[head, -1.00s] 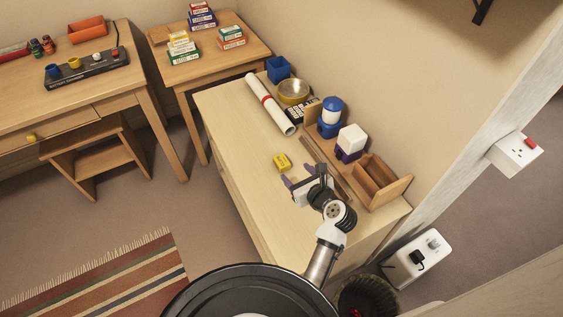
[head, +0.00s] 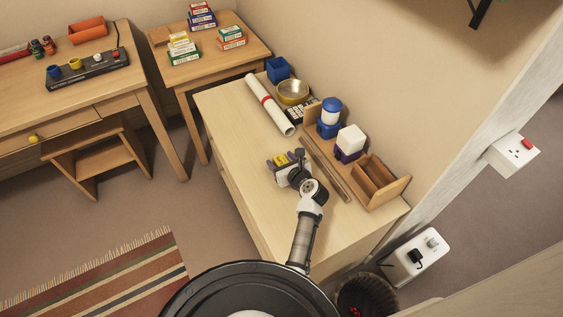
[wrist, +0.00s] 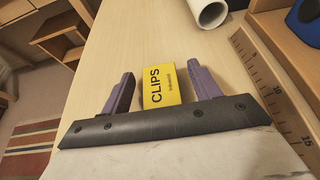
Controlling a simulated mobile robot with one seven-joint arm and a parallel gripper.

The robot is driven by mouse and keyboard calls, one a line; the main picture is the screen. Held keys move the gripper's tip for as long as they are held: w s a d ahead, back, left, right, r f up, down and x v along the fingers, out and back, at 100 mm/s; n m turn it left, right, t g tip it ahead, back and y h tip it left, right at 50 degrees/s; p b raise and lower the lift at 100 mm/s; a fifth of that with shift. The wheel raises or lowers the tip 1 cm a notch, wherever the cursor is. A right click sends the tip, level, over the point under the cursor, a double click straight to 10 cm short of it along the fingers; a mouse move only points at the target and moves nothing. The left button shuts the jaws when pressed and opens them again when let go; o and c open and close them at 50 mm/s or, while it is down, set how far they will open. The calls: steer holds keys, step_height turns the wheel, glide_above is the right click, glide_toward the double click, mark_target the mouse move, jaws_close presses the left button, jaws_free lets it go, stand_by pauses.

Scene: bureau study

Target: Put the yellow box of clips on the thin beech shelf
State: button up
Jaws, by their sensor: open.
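The yellow box of clips (head: 282,160) lies on the light wooden cabinet top. In the wrist view the box (wrist: 161,86) shows its face printed "CLIPS". My gripper (wrist: 158,74) is open, with one purple finger on each side of the box and a visible gap at each side. In the head view my gripper (head: 287,158) is low over the cabinet top, partly covering the box. I cannot clearly make out a thin beech shelf; a black bracket (head: 481,11) on the wall is cut off by the top edge.
A wooden ruler (head: 327,170) lies right of my gripper. A rolled paper (head: 269,104) lies farther back. The cabinet's left part is clear.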

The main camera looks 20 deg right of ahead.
steer(key=shift+w+a+f, duration=0.15)
steer(key=shift+w+f, duration=0.1)
steer(key=shift+w, duration=0.3)
steer(key=c, duration=1.2)
steer(key=shift+o, duration=0.2)
steer(key=shift+r, duration=0.1)
